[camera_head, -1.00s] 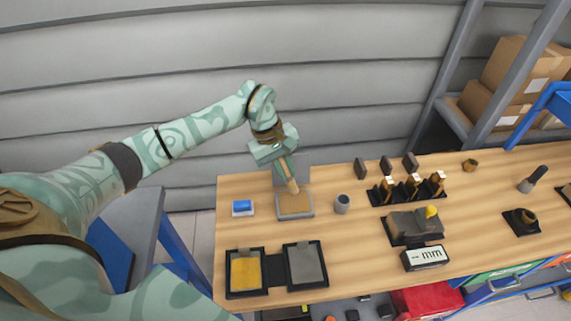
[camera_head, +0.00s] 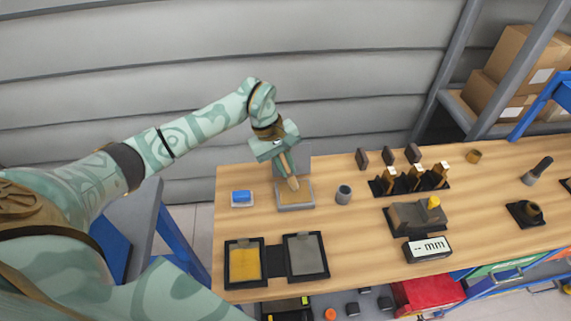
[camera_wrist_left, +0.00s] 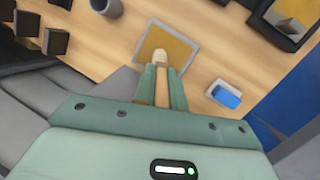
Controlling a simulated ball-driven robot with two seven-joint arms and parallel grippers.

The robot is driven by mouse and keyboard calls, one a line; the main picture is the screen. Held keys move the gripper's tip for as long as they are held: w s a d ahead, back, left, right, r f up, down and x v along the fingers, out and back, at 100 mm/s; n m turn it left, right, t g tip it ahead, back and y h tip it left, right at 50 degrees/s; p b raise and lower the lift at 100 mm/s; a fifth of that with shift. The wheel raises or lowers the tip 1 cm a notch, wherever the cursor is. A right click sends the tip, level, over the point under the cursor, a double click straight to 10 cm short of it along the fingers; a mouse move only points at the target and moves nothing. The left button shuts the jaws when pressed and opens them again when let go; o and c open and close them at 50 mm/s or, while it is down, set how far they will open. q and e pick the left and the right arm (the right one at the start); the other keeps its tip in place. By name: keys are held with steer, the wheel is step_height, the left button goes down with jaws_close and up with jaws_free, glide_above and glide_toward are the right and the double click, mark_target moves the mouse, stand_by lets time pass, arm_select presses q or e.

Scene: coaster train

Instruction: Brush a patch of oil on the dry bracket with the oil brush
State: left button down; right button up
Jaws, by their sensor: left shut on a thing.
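My left gripper (camera_head: 284,158) is shut on the oil brush, a wooden stick with a pale tip (camera_head: 293,184), tilted with the tip downward. In the left wrist view the brush tip (camera_wrist_left: 160,56) is over the near edge of a shallow grey-rimmed tray (camera_wrist_left: 193,63) with an amber-tan surface. The same tray (camera_head: 297,207) sits near the table's back left. I cannot tell if the tip touches the tray. No part is clearly recognisable as the dry bracket; a black-framed grey plate (camera_head: 305,257) lies closer to the front. My right gripper is not in view.
A blue block (camera_head: 242,196) in a white dish stands left of the tray, a grey cup (camera_head: 343,194) right of it. A black-framed yellow plate (camera_head: 244,264) lies in front. Black holders (camera_head: 410,183), a grey fixture (camera_head: 413,215) and a "mm" display (camera_head: 427,249) stand further right.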

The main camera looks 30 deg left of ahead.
arm_select(q)
steer(key=shift+f+b, duration=0.45)
steer(key=shift+f, duration=0.25)
stand_by(1.3)
steer(key=shift+r+p, duration=2.35)
steer(key=shift+r, duration=1.25)
steer(key=shift+f, duration=0.1)
